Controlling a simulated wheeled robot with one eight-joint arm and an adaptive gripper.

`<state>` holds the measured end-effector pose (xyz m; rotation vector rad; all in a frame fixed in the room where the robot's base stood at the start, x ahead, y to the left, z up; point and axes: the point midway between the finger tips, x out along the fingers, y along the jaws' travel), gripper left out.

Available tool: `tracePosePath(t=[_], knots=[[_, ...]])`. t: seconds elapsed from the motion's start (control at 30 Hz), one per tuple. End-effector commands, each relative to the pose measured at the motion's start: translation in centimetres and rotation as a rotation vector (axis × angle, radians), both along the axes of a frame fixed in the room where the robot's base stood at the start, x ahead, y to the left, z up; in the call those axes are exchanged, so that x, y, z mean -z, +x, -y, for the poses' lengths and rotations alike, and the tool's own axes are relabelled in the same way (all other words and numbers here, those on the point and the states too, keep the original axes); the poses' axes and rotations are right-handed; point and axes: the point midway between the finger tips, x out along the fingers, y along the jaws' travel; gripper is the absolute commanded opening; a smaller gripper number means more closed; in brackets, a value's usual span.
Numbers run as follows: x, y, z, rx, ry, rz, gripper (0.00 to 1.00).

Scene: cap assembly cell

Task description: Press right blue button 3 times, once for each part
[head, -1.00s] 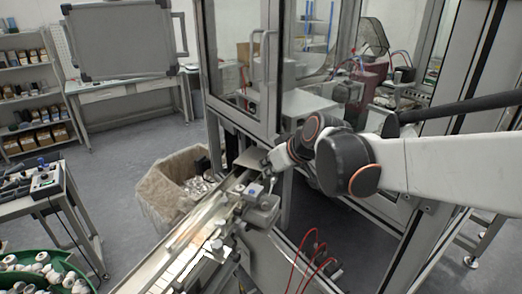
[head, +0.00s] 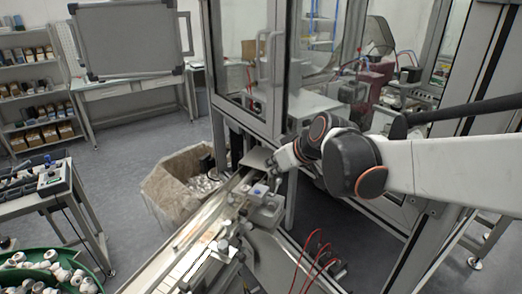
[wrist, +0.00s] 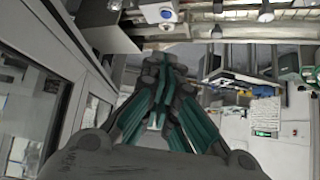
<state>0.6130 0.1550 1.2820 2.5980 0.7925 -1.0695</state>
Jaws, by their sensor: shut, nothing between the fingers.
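A small piece with a blue top (head: 259,190) sits on the grey fixture (head: 268,213) at the end of the conveyor (head: 190,240) in the head view. A white block with a round blue spot (wrist: 166,13) shows at the top of the wrist view. I cannot tell surely which of these is the right blue button. My gripper (wrist: 160,68) is shut and empty, with teal finger pads, and appears apart from the white block. In the head view my gripper (head: 270,178) is small and dark, close to the fixture.
A glass-walled frame (head: 283,110) stands just behind the fixture. A fabric-lined bin (head: 165,190) with light parts is left of the conveyor. A side table (head: 45,205) with a control box (head: 52,180) is at far left. Red hoses (head: 312,262) loop at front right.

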Motion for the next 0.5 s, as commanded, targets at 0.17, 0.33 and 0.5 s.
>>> tracePosePath(t=[0.17,0.33,0.5], knots=[[-0.83,-0.22,0.38,-0.001,-0.001,-0.004,0.0],[-0.61,-0.22,0.35,-0.002,-0.002,-0.004,0.0],[-0.37,-0.02,0.2,-0.003,-0.002,-0.003,0.0]])
